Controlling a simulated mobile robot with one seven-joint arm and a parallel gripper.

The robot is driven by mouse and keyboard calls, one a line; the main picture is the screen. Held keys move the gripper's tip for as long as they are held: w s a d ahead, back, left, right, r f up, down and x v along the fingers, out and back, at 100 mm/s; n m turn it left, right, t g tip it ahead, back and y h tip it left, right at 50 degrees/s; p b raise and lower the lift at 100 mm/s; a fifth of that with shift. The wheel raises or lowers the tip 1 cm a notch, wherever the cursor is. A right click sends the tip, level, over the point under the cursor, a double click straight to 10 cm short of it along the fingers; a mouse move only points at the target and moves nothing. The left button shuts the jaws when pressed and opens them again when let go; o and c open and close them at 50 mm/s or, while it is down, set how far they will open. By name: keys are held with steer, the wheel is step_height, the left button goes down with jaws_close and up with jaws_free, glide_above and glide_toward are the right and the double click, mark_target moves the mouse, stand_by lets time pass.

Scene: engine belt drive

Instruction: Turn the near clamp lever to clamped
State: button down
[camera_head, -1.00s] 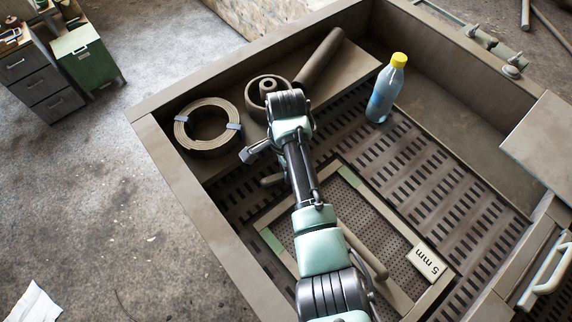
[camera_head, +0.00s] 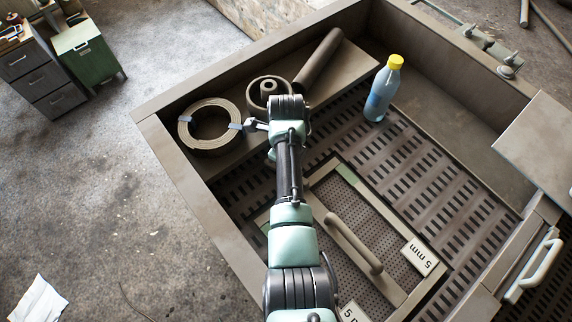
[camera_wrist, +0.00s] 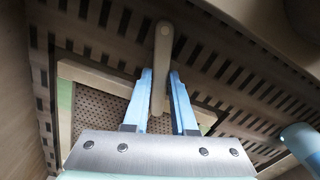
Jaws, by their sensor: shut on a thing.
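The near clamp lever (camera_wrist: 163,55) shows in the wrist view as a tan bar with a rounded end. It passes between the two blue fingers of my gripper (camera_wrist: 161,85). My gripper is shut on the lever, with a finger on each side of it. In the head view my arm hides the lever and the fingers, so I cannot tell the lever's angle against its clamped position there.
A framed perforated screen (camera_head: 364,208) with a bar handle (camera_head: 352,243) lies on the slotted floor inside the large bin. A yellow-capped bottle (camera_head: 381,95), a coil (camera_head: 207,127) and a dark tube (camera_head: 318,60) stand or lie towards the back.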

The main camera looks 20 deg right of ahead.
steer(key=shift+m, duration=1.8)
steer(key=c, duration=0.7)
jaws_free()
step_height(320, 180, up, 13)
steer(key=shift+r+b, duration=0.1)
steer(key=shift+b, duration=0.45)
